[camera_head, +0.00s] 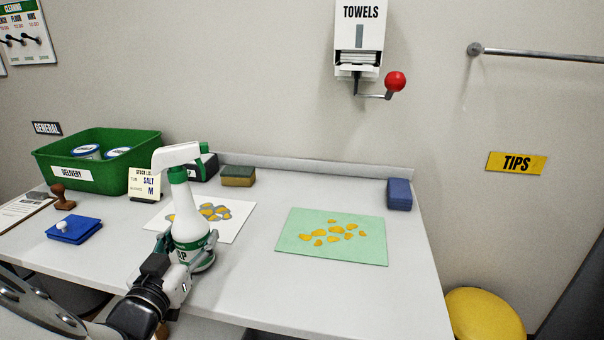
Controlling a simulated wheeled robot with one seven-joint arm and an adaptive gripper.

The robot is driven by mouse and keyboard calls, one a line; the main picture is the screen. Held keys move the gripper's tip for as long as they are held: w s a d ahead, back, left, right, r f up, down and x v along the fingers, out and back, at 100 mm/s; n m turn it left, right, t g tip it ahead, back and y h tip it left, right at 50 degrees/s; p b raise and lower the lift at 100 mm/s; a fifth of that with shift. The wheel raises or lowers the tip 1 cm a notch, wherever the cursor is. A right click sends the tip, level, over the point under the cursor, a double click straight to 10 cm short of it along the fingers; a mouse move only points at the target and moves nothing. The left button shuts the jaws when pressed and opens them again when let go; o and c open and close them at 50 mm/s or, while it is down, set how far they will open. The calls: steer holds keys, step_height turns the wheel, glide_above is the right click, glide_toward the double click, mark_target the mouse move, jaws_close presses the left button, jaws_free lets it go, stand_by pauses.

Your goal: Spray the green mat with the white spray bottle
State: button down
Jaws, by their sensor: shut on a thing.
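The white spray bottle (189,215) with a green collar and green-white label stands upright at the front left of the bench. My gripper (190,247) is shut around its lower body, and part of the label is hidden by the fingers. The bottle's white spray head (177,155) is on top. I cannot tell whether its base touches the bench. The green mat (288,240) lies flat to the right of the bottle, apart from it, with several orange-yellow spots on it.
A white sheet (236,230) with grey-orange spots lies behind the bottle. A green delivery crate (130,180), a sponge (238,176), a blue block (399,194) and a blue pad (73,232) are around. Bare bench (330,290) lies in front of the mat.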

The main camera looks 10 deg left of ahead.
steer(key=shift+f, duration=0.3)
stand_by(0.5)
steer(key=shift+c, duration=2.4)
jaws_free()
steer(key=shift+f, duration=0.1)
